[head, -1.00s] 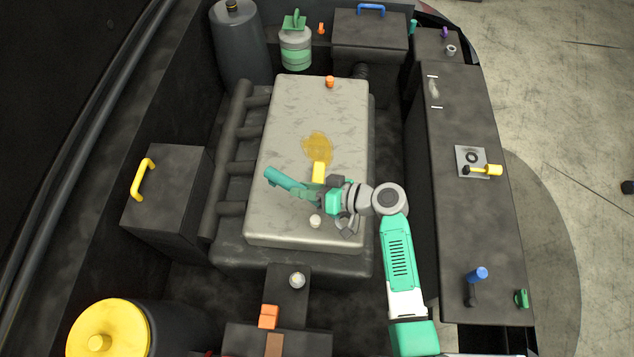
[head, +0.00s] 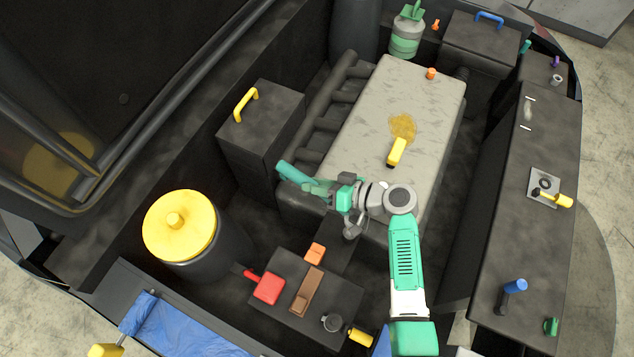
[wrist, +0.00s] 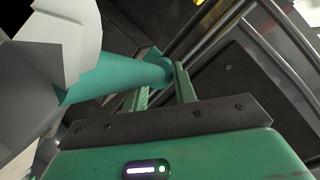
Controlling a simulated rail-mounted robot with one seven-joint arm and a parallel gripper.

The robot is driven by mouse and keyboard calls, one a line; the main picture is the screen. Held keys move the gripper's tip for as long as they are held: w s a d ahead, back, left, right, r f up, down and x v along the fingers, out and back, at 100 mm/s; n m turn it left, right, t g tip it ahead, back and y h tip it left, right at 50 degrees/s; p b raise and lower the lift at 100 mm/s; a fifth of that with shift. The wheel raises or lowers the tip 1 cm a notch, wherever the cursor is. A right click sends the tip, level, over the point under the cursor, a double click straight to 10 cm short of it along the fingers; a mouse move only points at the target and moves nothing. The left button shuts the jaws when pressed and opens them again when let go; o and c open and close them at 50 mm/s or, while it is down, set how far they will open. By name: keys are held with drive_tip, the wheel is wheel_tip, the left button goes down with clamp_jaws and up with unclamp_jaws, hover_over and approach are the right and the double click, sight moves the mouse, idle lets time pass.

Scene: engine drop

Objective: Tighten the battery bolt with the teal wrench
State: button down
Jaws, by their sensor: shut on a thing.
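The teal wrench (head: 296,177) is held in my gripper (head: 328,189), over the near-left edge of the engine block. In the wrist view, the teal wrench (wrist: 125,75) passes between the two fingers of my gripper (wrist: 165,87), which are shut on it. A dark box (head: 277,310) with a red cap (head: 268,288), an orange cap (head: 315,253) and a brown strap (head: 307,292) looks like the battery. It is nearer than my gripper and apart from it. I cannot make out which part is the battery bolt.
The engine block (head: 380,120) carries a yellow-handled item (head: 397,152) and an orange cap (head: 431,73). A yellow-capped cylinder (head: 180,225) and a box with a yellow handle (head: 262,130) stand left. A dark ledge (head: 520,220) runs along the right.

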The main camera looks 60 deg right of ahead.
drive_tip(key=shift+f+b, duration=2.25)
drive_tip(key=shift+f, duration=0.4)
drive_tip(key=shift+f, duration=0.2)
drive_tip(key=shift+f+b, duration=1.45)
drive_tip(key=shift+b, duration=0.25)
drive_tip(key=c, duration=1.9)
unclamp_jaws()
drive_tip(key=shift+c, duration=0.2)
clamp_jaws()
